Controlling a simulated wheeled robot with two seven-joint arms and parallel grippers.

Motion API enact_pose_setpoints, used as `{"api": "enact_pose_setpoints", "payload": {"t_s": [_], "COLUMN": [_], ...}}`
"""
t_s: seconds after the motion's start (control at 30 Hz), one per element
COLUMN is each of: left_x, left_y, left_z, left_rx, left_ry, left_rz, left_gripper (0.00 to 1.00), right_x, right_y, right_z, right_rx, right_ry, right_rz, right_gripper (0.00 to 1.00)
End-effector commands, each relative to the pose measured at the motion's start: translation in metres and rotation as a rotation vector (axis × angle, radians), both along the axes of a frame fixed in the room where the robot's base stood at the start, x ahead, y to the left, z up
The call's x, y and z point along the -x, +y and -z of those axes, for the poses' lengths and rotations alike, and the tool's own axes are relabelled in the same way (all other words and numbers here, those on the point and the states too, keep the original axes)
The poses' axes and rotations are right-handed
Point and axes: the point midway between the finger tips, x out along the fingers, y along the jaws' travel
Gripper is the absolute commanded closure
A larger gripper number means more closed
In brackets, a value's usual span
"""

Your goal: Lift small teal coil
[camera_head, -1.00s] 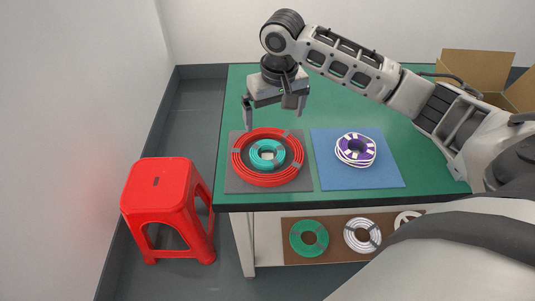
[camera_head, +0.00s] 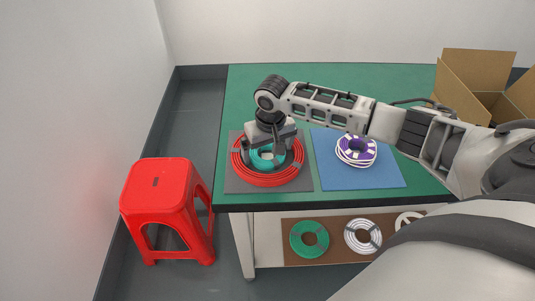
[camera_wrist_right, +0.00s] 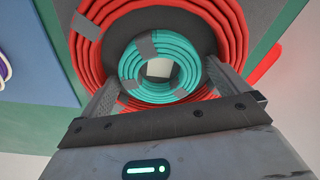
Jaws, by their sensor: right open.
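The small teal coil (camera_head: 262,161) lies inside the ring of the larger red coil (camera_head: 270,180) on the grey mat (camera_head: 236,184). In the head view my right gripper (camera_head: 265,157) is low over the coils and hides part of the teal one. In the right wrist view the teal coil (camera_wrist_right: 160,67), with grey tape bands, lies between and just beyond my open fingers. The red coil (camera_wrist_right: 235,40) rings it. One finger is at each side of the teal coil; I cannot tell whether they touch it. My left gripper is not in view.
A blue mat (camera_head: 388,178) to the right holds a purple and white coil (camera_head: 356,150). An open cardboard box (camera_head: 478,72) stands at the back right. A shelf below (camera_head: 336,224) holds several coils. A red stool (camera_head: 160,187) stands left of the table.

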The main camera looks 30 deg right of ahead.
Motion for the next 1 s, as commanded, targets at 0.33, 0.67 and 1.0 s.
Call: {"api": "enact_pose_setpoints", "payload": {"t_s": [0.33, 0.67, 1.0], "left_x": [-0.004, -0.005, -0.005], "left_y": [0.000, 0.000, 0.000], "left_z": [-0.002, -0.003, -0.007], "left_rx": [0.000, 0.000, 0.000], "left_ry": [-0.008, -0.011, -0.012], "left_rz": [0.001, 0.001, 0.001], "left_gripper": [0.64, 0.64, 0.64], "right_x": [0.000, 0.000, 0.003], "right_y": [0.000, 0.000, 0.000], "right_z": [0.001, 0.000, -0.036], "right_rx": [0.000, 0.000, -0.001], "right_ry": [0.000, 0.000, -0.001], "right_rz": [-0.001, 0.000, -0.002], "right_gripper": [0.33, 0.38, 0.38]}}
